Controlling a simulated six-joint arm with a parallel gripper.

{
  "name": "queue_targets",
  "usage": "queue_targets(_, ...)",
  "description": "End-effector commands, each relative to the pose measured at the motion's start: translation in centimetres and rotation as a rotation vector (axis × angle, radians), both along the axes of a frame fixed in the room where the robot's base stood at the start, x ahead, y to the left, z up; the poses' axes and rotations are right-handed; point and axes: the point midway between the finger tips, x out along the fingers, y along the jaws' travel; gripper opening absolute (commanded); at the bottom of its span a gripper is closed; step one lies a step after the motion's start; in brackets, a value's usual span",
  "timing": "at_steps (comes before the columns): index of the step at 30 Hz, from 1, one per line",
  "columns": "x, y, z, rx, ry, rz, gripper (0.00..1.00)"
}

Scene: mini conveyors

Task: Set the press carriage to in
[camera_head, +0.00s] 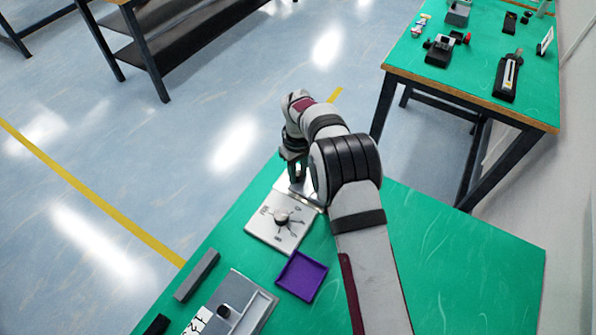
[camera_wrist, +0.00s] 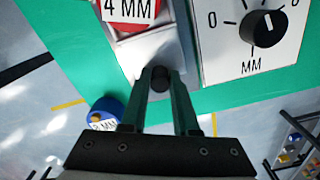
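In the wrist view a dark round knob (camera_wrist: 160,84) sits at the near end of a pale grey block (camera_wrist: 150,52), which seems to be the press carriage. A red piece labelled "4 MM" (camera_wrist: 130,10) shows beyond it, cut off by the frame's top. My gripper (camera_wrist: 161,76) has its fingertips on either side of the knob and seems shut on it, with no clear gap. In the head view my gripper (camera_head: 294,168) is down at the table's far-left edge, over a pale device (camera_head: 284,186) partly hidden by my arm.
A white dial panel (camera_head: 265,228) stands right beside the device. A purple tray (camera_head: 301,276), a grey fixture (camera_head: 262,310) and a grey bar (camera_head: 197,275) lie nearer. A blue round piece (camera_wrist: 105,110) shows past the table edge. The green table's right side (camera_head: 470,260) is clear.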

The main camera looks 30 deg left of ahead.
Motion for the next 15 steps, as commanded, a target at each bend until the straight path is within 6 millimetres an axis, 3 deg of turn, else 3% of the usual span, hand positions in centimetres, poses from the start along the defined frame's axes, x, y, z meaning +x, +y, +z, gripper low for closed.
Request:
queue_targets(1,0.0,0.0,0.01,0.0,0.0,0.0,0.18)
queue_targets(4,0.0,0.0,0.02,0.0,0.0,0.0,0.0)
queue_targets(15,0.0,0.0,0.03,0.0,0.0,0.0,0.0)
